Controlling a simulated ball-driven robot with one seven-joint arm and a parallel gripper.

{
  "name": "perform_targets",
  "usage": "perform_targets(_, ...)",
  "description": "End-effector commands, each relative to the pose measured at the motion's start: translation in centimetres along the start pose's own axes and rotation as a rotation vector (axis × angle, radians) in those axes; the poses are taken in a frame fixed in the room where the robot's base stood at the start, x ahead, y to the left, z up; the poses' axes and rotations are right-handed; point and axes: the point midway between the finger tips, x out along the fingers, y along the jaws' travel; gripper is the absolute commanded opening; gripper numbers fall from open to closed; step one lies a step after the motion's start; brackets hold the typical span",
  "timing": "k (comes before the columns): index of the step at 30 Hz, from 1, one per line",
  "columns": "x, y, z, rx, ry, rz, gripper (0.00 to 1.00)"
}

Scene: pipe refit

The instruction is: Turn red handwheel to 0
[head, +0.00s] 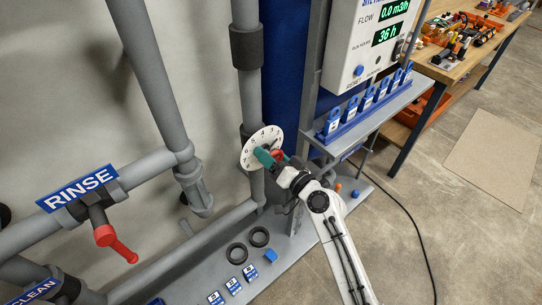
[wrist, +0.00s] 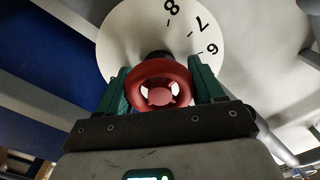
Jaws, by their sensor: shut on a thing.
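The red handwheel (wrist: 160,72) sits in front of a round white dial (wrist: 123,45) with black numbers. In the wrist view 8, 7 and 6 can be read; the rest of the scale is cut off or hidden. My gripper (wrist: 160,88) has its two green fingers on either side of the handwheel and is shut on it. In the head view the dial (head: 250,141) is on the vertical grey pipe, and the handwheel (head: 278,155) is partly hidden by my gripper (head: 272,157). I cannot see where a pointer stands.
A grey shelf (head: 372,112) with blue tags stands right of the dial, below a panel (head: 352,50) reading 0.0 m3/h and 36 h. A red-handled valve (head: 106,237) labelled RINSE is at left. Black rings (head: 237,253) and small blue-white blocks lie on the low ledge.

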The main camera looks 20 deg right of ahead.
Motion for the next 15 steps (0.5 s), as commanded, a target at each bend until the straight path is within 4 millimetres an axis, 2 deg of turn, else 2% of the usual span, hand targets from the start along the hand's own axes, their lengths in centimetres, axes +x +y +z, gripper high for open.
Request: perform_targets(15,-0.05,0.06,-0.11,0.493,0.001,0.002,0.37)
